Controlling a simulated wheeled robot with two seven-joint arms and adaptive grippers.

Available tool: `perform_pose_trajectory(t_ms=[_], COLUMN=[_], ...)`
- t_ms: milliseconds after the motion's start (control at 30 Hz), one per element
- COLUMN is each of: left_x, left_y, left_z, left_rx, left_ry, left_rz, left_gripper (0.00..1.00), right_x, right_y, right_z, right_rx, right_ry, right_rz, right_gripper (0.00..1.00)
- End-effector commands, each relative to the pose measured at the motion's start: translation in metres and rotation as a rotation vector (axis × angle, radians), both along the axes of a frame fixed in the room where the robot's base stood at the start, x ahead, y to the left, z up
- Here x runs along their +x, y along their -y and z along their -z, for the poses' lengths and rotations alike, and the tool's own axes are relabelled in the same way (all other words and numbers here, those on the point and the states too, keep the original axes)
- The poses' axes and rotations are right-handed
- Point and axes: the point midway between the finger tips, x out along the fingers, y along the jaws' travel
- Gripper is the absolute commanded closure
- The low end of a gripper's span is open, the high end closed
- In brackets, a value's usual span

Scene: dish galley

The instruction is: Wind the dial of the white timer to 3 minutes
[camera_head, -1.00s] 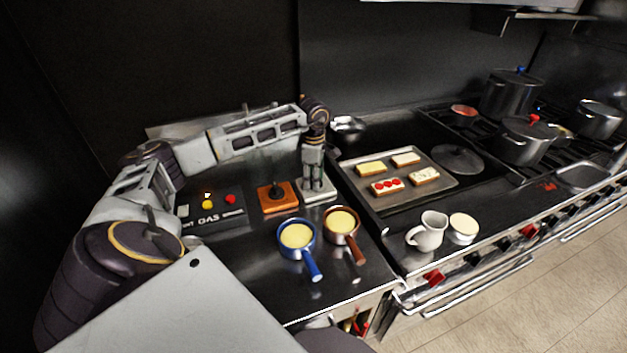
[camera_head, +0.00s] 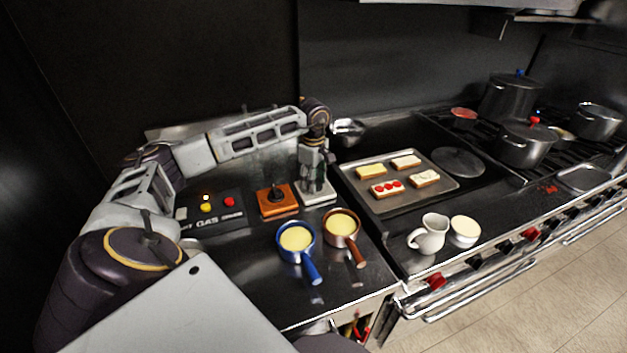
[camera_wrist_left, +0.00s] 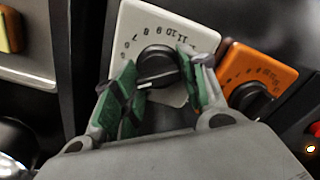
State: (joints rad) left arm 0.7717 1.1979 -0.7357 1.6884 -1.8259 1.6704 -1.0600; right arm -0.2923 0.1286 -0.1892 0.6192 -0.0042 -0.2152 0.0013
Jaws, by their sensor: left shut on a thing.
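The white timer (camera_head: 327,197) is a flat plate at the back of the left counter, with a black dial hidden by my gripper in the head view. In the left wrist view the white timer (camera_wrist_left: 137,22) shows a number scale around the black dial (camera_wrist_left: 158,66). My left gripper (camera_head: 315,187) is over the timer. In the wrist view the green-padded fingers of my left gripper (camera_wrist_left: 160,86) are closed on opposite sides of the dial. A white mark shows on the dial's lower left edge; the numeral by it is hidden by a finger. My right gripper is not in view.
An orange timer (camera_head: 268,207) stands close left of the white one. A black gas box (camera_head: 213,222) is further left. A blue pan (camera_head: 296,239) and a brown pan (camera_head: 341,224) stand in front. A tray (camera_head: 383,206) with toasts lies to the right.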

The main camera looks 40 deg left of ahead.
Motion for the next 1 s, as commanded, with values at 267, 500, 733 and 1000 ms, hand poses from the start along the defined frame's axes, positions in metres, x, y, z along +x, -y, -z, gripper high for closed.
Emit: perform_pose_trajectory(t_ms=[267, 500, 733, 1000], left_x=[0.000, 0.000, 0.000, 0.001], left_y=[0.000, 0.000, 0.000, 0.000], left_z=[-0.001, 0.000, -0.003, -0.026], left_rx=[0.000, 0.000, 0.000, 0.000], left_ry=[0.002, 0.001, 0.001, 0.003], left_rz=[-0.002, -0.001, -0.001, -0.001], left_gripper=[0.40, 0.36, 0.36, 0.36], right_x=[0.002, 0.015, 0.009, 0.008], right_y=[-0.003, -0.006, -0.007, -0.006], right_z=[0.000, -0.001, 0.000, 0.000], right_rx=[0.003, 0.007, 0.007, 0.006], right_ry=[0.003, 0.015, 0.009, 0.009], right_rz=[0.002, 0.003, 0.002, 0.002], right_gripper=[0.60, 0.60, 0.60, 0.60])
